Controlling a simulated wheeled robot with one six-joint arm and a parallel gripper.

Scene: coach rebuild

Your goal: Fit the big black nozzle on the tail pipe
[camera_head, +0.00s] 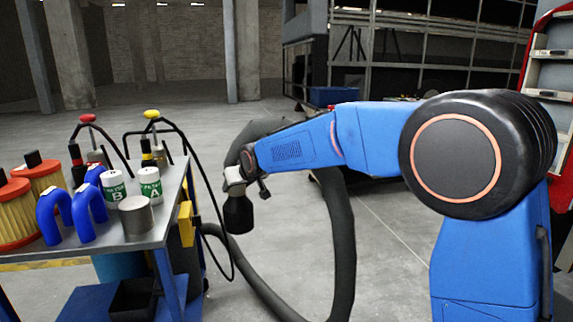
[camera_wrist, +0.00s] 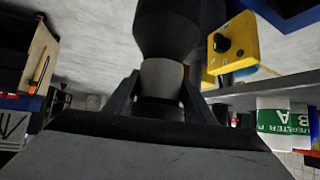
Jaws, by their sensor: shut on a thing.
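The big black nozzle (camera_head: 238,214) hangs below my gripper (camera_head: 235,182) in the head view, beside the right edge of the cart and above the floor. In the wrist view, the wide dark body of the nozzle (camera_wrist: 168,30) points away from the camera. The two fingers of my gripper (camera_wrist: 160,98) are shut on its narrower neck, which has a pale band. I cannot make out the tail pipe in either view.
A blue cart (camera_head: 120,248) at the left carries filters, blue elbow hoses, cans and a metal cylinder. A yellow box (camera_head: 187,222) is on its side, close to the nozzle. A thick dark hose (camera_head: 343,245) loops behind my arm. Open floor lies beyond.

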